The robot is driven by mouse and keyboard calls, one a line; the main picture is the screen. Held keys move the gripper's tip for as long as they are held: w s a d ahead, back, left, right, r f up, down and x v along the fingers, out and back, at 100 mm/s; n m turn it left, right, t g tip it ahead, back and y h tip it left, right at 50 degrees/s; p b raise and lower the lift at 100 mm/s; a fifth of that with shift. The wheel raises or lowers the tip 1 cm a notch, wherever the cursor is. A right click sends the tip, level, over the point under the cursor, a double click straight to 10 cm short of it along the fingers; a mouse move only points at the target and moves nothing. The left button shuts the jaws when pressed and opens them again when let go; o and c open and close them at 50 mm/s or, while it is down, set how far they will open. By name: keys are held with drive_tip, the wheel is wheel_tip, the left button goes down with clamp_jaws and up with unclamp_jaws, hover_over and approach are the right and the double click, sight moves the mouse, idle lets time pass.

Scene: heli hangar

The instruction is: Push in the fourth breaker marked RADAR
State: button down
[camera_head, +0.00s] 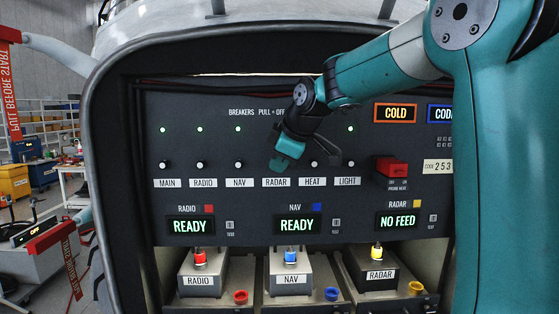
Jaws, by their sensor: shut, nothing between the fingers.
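The RADAR label (277,182) is fourth in the row of breakers on the dark panel (215,102). The RADAR breaker knob and the lamp above it are hidden behind my gripper. My gripper (282,166) is shut and empty, its tip just above the RADAR label; I cannot tell whether it touches the knob. To the left are the MAIN knob (164,165), RADIO knob (200,165) and NAV knob (238,165), with lit green lamps above. To the right are the HEAT knob (314,164) and LIGHT knob (351,164). The radar display (397,221) reads NO FEED.
A red guarded switch (391,168) is right of the breakers. The radio display (190,225) and nav display (297,223) read READY. Below are the RADIO unit (200,281), NAV unit (291,279) and RADAR unit (381,274). A COLD sign (397,113) is lit at upper right.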

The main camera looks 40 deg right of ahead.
drive_tip(key=shift+w+d, duration=0.55)
drive_tip(key=shift+w, duration=0.25)
drive_tip(key=s+a+r+b, duration=0.2)
drive_tip(key=s+r+b, duration=0.1)
drive_tip(key=s+r, duration=0.5)
drive_tip(key=shift+s+b, duration=0.35)
drive_tip(key=shift+s, duration=0.35)
drive_tip(key=shift+a, duration=0.1)
